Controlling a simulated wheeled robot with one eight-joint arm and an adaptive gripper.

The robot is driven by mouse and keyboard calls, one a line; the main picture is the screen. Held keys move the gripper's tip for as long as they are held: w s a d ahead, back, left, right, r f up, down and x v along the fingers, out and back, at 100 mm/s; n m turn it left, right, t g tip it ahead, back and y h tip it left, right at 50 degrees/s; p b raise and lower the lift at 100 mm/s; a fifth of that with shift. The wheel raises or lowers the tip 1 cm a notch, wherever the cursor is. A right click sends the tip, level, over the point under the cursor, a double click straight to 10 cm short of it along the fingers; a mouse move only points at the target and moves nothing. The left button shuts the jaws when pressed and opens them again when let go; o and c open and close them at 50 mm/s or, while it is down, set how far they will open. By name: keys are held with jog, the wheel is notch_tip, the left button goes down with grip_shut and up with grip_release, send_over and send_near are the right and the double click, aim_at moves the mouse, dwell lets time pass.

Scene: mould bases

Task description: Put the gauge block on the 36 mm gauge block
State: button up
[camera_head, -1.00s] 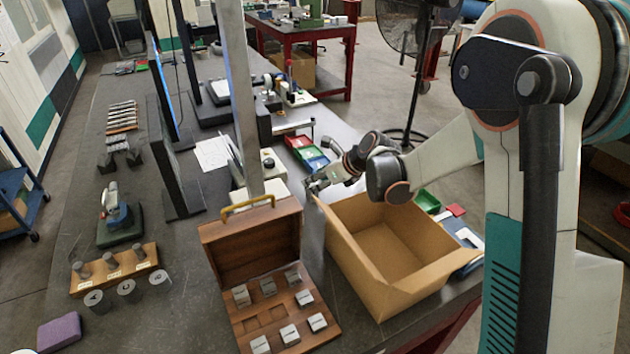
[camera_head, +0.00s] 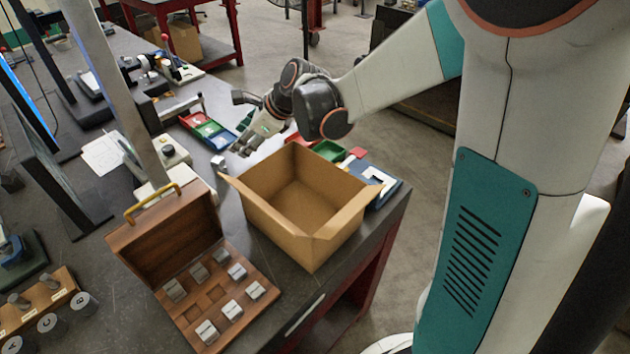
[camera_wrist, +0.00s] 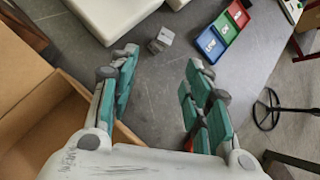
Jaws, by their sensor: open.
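A small grey gauge block (camera_wrist: 160,40) stands on the dark tabletop, ahead of and between my open fingers in the wrist view. In the head view a small light block (camera_head: 219,163) stands left of my gripper (camera_head: 243,148), behind the cardboard box. My gripper (camera_wrist: 163,68) is open, with nothing between its fingers. The open wooden case (camera_head: 262,309) holds several grey gauge blocks, such as one at its front (camera_head: 207,332), with bare recesses in the middle. Their labels are too small to read, so I cannot tell which is 36 mm.
An open, empty-looking cardboard box (camera_head: 310,205) stands between my arm and the case. The case's raised lid (camera_head: 165,235) and a grey upright post (camera_head: 115,75) stand left. Coloured bins (camera_head: 208,130) lie behind. A white device (camera_wrist: 113,12) sits near the block.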

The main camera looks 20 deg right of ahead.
jog(key=s+d+r+n+h, duration=0.1)
jog(key=s+d+n+h, duration=0.1)
jog(key=s+n, duration=0.6)
jog(key=s+d+r+n+h, duration=0.1)
jog(key=s+d+r+n, duration=0.1)
jog(key=s+n, duration=0.6)
jog(key=s+d+r+n+t+h, duration=0.1)
jog(key=s+d+r+n+h, duration=0.1)
jog(key=s+n, duration=0.5)
jog(key=s+d, duration=0.1)
jog(key=s, duration=0.3)
jog(key=shift+s+d+n+h, duration=0.3)
jog(key=shift+s+d+n, duration=0.1)
jog(key=shift+r, duration=0.1)
